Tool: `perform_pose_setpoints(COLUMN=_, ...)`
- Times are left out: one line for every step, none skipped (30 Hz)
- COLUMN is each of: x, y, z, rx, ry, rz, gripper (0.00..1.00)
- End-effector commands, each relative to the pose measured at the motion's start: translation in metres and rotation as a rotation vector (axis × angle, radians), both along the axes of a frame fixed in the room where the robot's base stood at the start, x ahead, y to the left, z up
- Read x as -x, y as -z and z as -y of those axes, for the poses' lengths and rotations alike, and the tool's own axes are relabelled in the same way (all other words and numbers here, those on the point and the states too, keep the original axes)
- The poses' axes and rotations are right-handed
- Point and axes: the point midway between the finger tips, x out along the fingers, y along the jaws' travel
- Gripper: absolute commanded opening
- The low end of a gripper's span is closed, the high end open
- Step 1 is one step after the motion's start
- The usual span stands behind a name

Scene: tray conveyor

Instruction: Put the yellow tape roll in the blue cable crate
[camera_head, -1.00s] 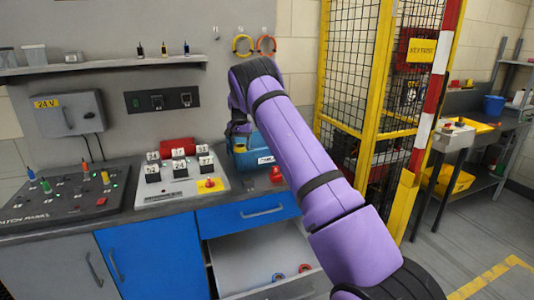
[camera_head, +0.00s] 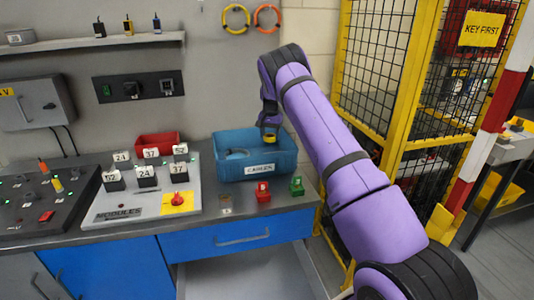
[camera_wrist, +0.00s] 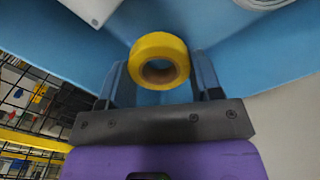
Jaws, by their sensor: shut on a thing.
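The blue cable crate (camera_head: 228,171), labelled "CABLES", stands on the bench against the wall with its top open. My gripper (camera_head: 270,126) points down over the right part of the crate. It is shut on the yellow tape roll (camera_head: 269,138), which shows as a small yellow piece at the fingertips. In the wrist view the tape roll (camera_wrist: 158,42) is held between the two fingers (camera_wrist: 163,85), with blue crate walls (camera_wrist: 240,50) behind it. I cannot tell whether the roll touches the crate.
Something grey and coiled (camera_head: 237,154) lies in the crate. A red bin (camera_head: 157,141) and a modules board (camera_head: 125,205) stand to its left. Small red (camera_head: 263,194) and green (camera_head: 297,187) parts sit in front. A yellow mesh cage (camera_head: 385,90) stands to the right. A drawer (camera_head: 245,275) below is open.

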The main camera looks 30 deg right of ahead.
Motion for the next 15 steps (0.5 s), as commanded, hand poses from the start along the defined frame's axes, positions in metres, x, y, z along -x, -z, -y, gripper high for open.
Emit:
perform_pose_setpoints(x=0.001, y=0.011, z=0.000, rx=0.000, ry=0.001, rz=-0.003, gripper=0.35)
perform_pose_setpoints(x=0.001, y=0.016, z=0.000, rx=0.000, ry=0.001, rz=-0.003, gripper=0.35)
perform_pose_setpoints(x=0.001, y=0.023, z=0.000, rx=-0.001, ry=0.000, rz=-0.004, gripper=0.35)
perform_pose_setpoints(x=0.001, y=0.029, z=0.000, rx=0.000, ry=0.000, rz=-0.004, gripper=0.35)
perform_pose_setpoints(x=0.001, y=0.033, z=0.000, rx=0.001, ry=0.000, rz=-0.004, gripper=0.35)
perform_pose_setpoints(x=0.001, y=0.038, z=0.000, rx=0.001, ry=-0.001, rz=-0.002, gripper=0.35)
perform_pose_setpoints(x=0.000, y=0.041, z=0.000, rx=0.000, ry=-0.001, rz=-0.001, gripper=0.35)
perform_pose_setpoints(x=0.000, y=0.043, z=0.000, rx=0.000, ry=0.000, rz=-0.001, gripper=0.35)
perform_pose_setpoints(x=0.000, y=0.045, z=0.000, rx=-0.001, ry=0.000, rz=-0.001, gripper=0.35)
perform_pose_setpoints(x=0.000, y=0.048, z=0.000, rx=-0.001, ry=0.000, rz=-0.001, gripper=0.35)
perform_pose_setpoints(x=0.000, y=0.050, z=0.000, rx=0.000, ry=0.000, rz=-0.001, gripper=0.35)
perform_pose_setpoints(x=0.001, y=0.055, z=0.000, rx=-0.001, ry=0.000, rz=-0.002, gripper=0.35)
perform_pose_setpoints(x=0.001, y=0.059, z=0.000, rx=-0.001, ry=0.000, rz=-0.002, gripper=0.35)
perform_pose_setpoints(x=0.001, y=0.063, z=0.000, rx=0.000, ry=0.000, rz=-0.001, gripper=0.35)
perform_pose_setpoints(x=0.000, y=0.069, z=0.000, rx=0.001, ry=0.000, rz=-0.002, gripper=0.35)
